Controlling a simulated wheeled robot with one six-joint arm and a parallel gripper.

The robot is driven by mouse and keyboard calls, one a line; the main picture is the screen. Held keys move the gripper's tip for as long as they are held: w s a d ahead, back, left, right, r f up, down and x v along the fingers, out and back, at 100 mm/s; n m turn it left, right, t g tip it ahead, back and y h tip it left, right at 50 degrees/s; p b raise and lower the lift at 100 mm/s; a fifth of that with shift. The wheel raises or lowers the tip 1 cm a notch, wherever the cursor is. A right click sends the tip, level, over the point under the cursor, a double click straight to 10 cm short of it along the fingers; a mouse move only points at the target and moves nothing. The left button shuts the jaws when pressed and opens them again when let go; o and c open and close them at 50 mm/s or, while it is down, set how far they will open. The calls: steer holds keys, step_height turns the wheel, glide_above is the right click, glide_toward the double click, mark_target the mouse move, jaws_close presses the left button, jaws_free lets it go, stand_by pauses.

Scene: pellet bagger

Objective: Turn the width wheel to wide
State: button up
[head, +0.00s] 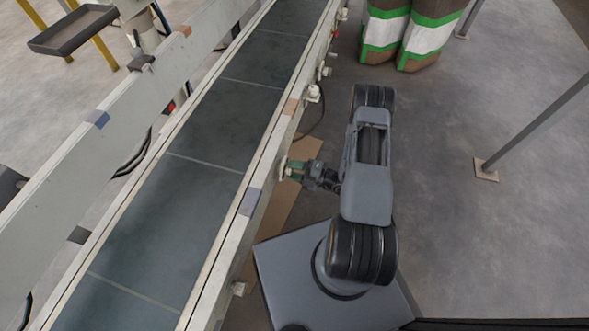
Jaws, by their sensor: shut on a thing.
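My gripper (296,171) reaches left from my arm to the right side of the conveyor. It is shut on the width wheel (285,166), a small part on the outer side of the near rail. The jaws hide most of the wheel, and a greenish part shows at the grip. I cannot read the wheel's turn or any wide or narrow mark from this view.
The conveyor's dark belt (215,125) is empty, between the left rail (55,190) and the right rail (268,150). Pale knobs stick out along the right side. Brown, green and white sacks (405,35) stand at the back. A grey post (535,120) stands right; open floor lies between.

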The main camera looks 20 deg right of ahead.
steer(key=m+b, duration=0.4)
steer(key=m, duration=0.9)
steer(key=m+b, duration=0.4)
steer(key=m, duration=0.9)
steer(key=shift+s+a, duration=0.15)
stand_by(1.7)
stand_by(0.6)
steer(key=o, duration=0.9)
